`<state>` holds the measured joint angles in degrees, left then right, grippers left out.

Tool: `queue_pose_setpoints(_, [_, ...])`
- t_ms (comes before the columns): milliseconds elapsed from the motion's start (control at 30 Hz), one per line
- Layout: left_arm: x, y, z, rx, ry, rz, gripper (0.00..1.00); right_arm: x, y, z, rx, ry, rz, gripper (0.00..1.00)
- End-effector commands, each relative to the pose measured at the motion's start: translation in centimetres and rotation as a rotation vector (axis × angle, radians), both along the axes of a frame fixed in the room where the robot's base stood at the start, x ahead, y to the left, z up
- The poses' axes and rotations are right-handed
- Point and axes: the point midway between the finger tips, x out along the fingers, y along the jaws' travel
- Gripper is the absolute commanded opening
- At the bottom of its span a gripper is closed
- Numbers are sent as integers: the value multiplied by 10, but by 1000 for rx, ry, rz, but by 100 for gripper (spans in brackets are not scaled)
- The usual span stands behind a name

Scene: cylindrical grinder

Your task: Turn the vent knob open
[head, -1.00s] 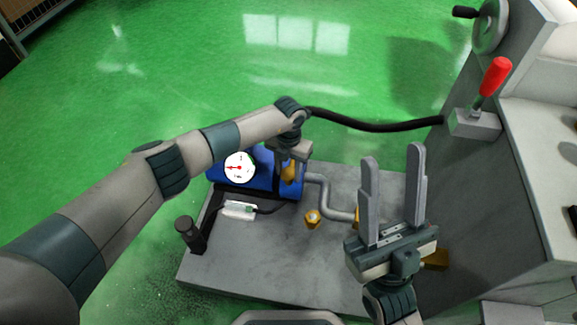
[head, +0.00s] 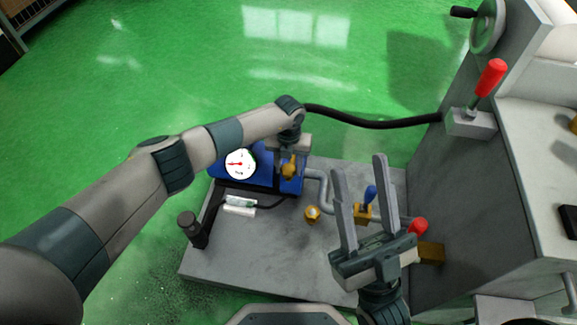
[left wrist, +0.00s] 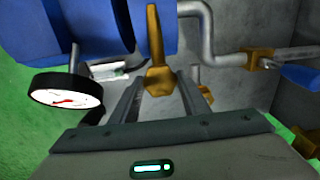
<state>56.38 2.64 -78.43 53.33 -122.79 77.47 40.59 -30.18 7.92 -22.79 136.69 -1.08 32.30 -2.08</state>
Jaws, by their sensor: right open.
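The brass vent knob (head: 289,170) is on the end of the blue tank (head: 228,178). In the left wrist view the knob (left wrist: 157,78) stands upright, its broad lower part between the finger lines. My left gripper (left wrist: 157,92) has its two fingers apart, one on each side of the knob, with gaps visible. In the head view my left gripper (head: 291,158) points down at the knob and hides part of it. My right gripper (head: 362,205) is open and empty, fingers up, at the plate's right side.
A white dial gauge (head: 240,164) sits beside the knob on the tank. A grey pipe (head: 322,190) leads to a blue-handled valve (head: 369,196). A red knob (head: 418,226) is near the right gripper. The grinder (head: 470,180) stands at right.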

Motion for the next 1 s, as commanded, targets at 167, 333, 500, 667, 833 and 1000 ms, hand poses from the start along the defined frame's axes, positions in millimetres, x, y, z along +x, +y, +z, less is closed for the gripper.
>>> queue_pose_setpoints(167, [0,0,0,0,0,0,58,0,0,0,0,-1,0,43])
queue_pose_setpoints(333, [0,0,0,0,0,-1,58,0,0,0,1,-2,0,43])
queue_pose_setpoints(500, [0,0,5,0,0,-2,58,0,0,2,-1,2,0,43])
queue_pose_setpoints(667, [1,0,20,0,-1,-2,58,2,3,1,-9,31,3,43])
queue_pose_setpoints(833, [1,0,47,0,-2,-2,58,0,13,-17,-34,135,20,43])
queue_pose_setpoints(1000, [2,1,81,-1,-3,-2,58,-7,26,-42,-68,261,52,43])
